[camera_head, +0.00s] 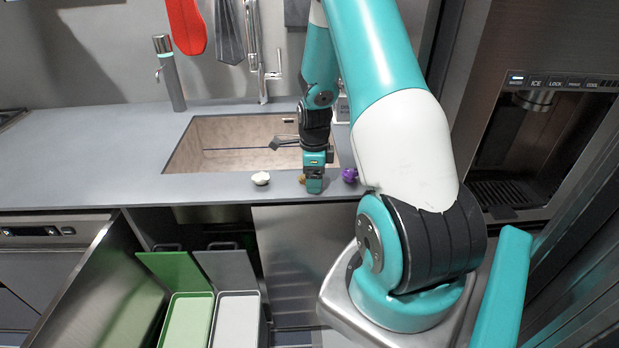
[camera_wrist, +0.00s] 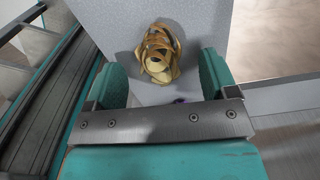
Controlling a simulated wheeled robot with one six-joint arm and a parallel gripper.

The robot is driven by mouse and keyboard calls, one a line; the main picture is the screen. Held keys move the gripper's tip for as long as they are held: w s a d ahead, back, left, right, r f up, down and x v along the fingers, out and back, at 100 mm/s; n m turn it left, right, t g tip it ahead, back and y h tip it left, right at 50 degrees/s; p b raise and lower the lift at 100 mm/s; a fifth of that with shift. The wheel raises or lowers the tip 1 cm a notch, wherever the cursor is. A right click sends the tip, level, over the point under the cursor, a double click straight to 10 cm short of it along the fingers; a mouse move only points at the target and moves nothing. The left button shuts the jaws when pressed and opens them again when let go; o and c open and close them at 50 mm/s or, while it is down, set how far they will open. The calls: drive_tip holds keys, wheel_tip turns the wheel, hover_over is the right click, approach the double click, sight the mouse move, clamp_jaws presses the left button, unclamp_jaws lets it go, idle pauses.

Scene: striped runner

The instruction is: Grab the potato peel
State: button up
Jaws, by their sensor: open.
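The potato peel (camera_wrist: 158,52) is a brown and yellow curled heap on the grey counter. In the wrist view it lies just beyond and between my two fingertips. In the head view only a small brown bit of the peel (camera_head: 302,179) shows at the left side of my gripper (camera_head: 314,186), which hides the rest. My gripper also shows in the wrist view (camera_wrist: 163,78), with its teal fingers apart and nothing between them. The gripper points down at the counter's front strip, before the sink.
A white lump (camera_head: 261,178) lies left of my gripper and a purple item (camera_head: 350,175) lies right of it. The sink (camera_head: 185,155) is behind. Below, a green bin (camera_head: 187,318) and a grey bin (camera_head: 237,318) stand open in an open cabinet.

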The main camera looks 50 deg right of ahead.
drive_tip(key=shift+f, duration=0.2)
drive_tip(key=c, duration=1)
drive_tip(key=shift+r, duration=0.15)
